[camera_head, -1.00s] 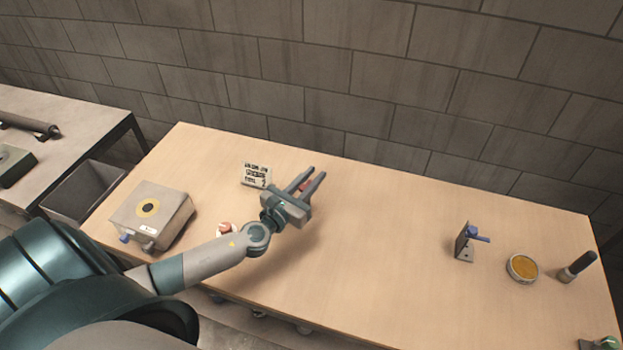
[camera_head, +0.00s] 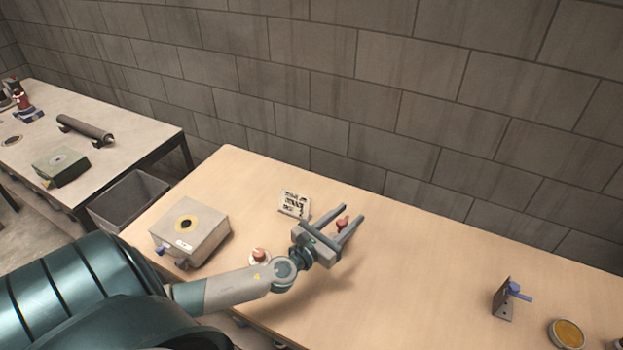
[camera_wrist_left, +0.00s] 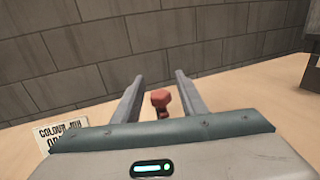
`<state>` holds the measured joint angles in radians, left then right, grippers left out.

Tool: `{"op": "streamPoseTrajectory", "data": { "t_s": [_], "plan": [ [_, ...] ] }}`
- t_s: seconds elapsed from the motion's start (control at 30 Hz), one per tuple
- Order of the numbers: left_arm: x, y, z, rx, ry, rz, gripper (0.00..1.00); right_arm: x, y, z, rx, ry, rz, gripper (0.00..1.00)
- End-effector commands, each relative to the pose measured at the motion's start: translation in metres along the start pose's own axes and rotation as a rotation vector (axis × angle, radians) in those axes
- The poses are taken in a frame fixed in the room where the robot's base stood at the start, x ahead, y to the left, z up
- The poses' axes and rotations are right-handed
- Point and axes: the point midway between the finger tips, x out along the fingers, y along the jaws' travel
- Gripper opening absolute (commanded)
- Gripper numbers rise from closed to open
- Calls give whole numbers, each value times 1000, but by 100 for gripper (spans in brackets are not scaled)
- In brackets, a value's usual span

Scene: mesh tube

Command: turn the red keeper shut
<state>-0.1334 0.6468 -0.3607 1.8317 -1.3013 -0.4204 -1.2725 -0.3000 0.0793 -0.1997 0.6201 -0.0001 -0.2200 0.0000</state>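A small red piece (camera_head: 342,223), which looks like the red keeper, shows between the two fingers of my left gripper (camera_head: 350,220) in the head view. Its lower part and mount are mostly hidden by the gripper. In the left wrist view the red piece (camera_wrist_left: 160,98) stands upright with a faceted head, between the fingers and apart from both. My left gripper (camera_wrist_left: 160,85) is open. Whether the red piece is within finger reach or beyond is hard to tell. My right gripper is not in view.
A printed sign (camera_head: 294,203) stands left of the gripper. A red-topped knob on a white base (camera_head: 260,256) sits beside my forearm. A metal box (camera_head: 205,243) is farther left. A bracket with a blue lever (camera_head: 505,300) and a yellow-filled dish (camera_head: 567,334) are at right. The middle table is clear.

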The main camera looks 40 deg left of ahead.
Motion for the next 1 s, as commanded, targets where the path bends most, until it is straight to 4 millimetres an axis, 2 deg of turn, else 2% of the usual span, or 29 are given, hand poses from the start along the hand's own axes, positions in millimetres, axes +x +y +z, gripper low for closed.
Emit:
{"op": "streamPoseTrajectory", "data": {
  "t_s": [0.6,1.0],
  "plan": [
    [-95,0,-4,1,3,-1,38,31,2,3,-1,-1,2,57],
    [-143,1,-3,2,2,0,38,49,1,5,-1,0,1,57]
  ]
}}
